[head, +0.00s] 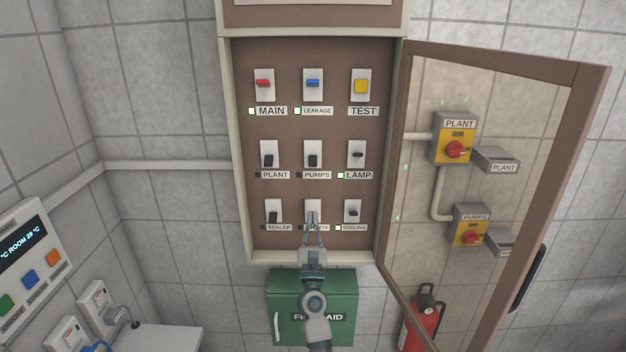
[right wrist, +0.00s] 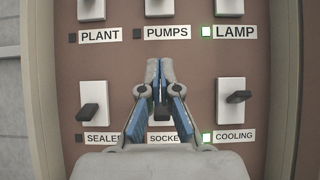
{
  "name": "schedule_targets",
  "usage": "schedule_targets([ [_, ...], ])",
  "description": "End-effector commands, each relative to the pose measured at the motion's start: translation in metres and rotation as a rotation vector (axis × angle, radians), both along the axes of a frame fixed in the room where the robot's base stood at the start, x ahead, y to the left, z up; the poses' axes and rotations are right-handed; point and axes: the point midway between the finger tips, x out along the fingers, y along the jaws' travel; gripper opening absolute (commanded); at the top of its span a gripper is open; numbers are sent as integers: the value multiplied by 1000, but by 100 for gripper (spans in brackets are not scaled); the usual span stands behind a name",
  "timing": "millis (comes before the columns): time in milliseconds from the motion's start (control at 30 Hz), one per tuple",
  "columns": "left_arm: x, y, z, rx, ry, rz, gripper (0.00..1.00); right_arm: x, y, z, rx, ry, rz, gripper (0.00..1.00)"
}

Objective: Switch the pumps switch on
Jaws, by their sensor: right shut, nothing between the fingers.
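The pumps switch (head: 313,155) is a white plate with a black lever pointing down, in the middle of the panel's middle row. Its PUMPS label (head: 317,175) has a dark indicator beside it. The lower part of the switch (right wrist: 160,8) shows at the top of the right wrist view. My right gripper (head: 314,226) is shut and empty, below the pumps switch and in front of the sockets switch (right wrist: 150,90), partly hiding that switch and its label. I cannot tell whether it touches the panel. My left gripper is not in view.
Neighbouring switches are plant (head: 269,154), lamp (head: 357,153), sealer (head: 273,211) and cooling (head: 352,211). The lamp and cooling indicators are lit. The cabinet's glazed door (head: 590,75) stands open at right. A green first aid box (head: 345,285) is below the cabinet.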

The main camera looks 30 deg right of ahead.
Motion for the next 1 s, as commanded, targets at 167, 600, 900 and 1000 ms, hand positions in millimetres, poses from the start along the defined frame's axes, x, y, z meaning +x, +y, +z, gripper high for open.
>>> schedule_targets([
  [167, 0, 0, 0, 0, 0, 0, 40, -2, -1, 3, 9, -10, 4, 0],
  [600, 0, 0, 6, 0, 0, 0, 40, 17, -12, 22, 3, -8, 1, 0],
  [900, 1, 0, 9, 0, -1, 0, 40, 61, -39, 63, 2, -7, 1, 0],
  [1000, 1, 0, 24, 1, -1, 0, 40, 63, -39, 79, 6, -7, 3, 0],
])
